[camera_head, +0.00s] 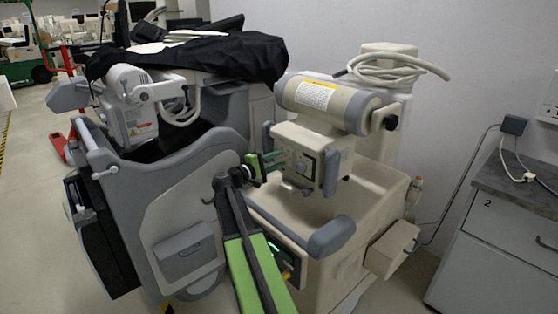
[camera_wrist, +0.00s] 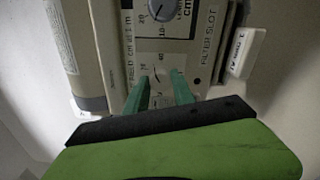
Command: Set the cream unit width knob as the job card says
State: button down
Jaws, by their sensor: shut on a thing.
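The cream unit (camera_head: 375,165) stands right of centre in the head view, its control box facing left. In the wrist view its panel (camera_wrist: 187,55) has a grey upper knob (camera_wrist: 163,8) on a numbered dial and a second printed dial below. My gripper (camera_wrist: 160,92) has its two green fingers at this lower dial, shut on its knob, which is mostly hidden between them. The lettering beside the dials is only partly legible, and I cannot read the lower setting. In the head view my gripper (camera_head: 271,160) reaches the panel from the left. I cannot identify a job card.
A grey unit (camera_head: 190,200) stands close on the left, with a black cover (camera_head: 200,55) behind it. A grey bumper (camera_head: 332,236) juts from the cream unit below my gripper. A drawer cabinet (camera_head: 500,235) and a wall are on the right. Open floor shows at far left.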

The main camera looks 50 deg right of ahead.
jog(key=shift+s+a+f, duration=0.1)
jog(key=shift+f, duration=0.05)
jog(key=c, duration=1.1)
grip_release()
jog(key=shift+o, duration=0.2)
jog(key=w+a, duration=0.1)
jog(key=a, duration=1.6)
jog(key=shift+w+a, duration=0.15)
jog(key=shift+a, duration=0.05)
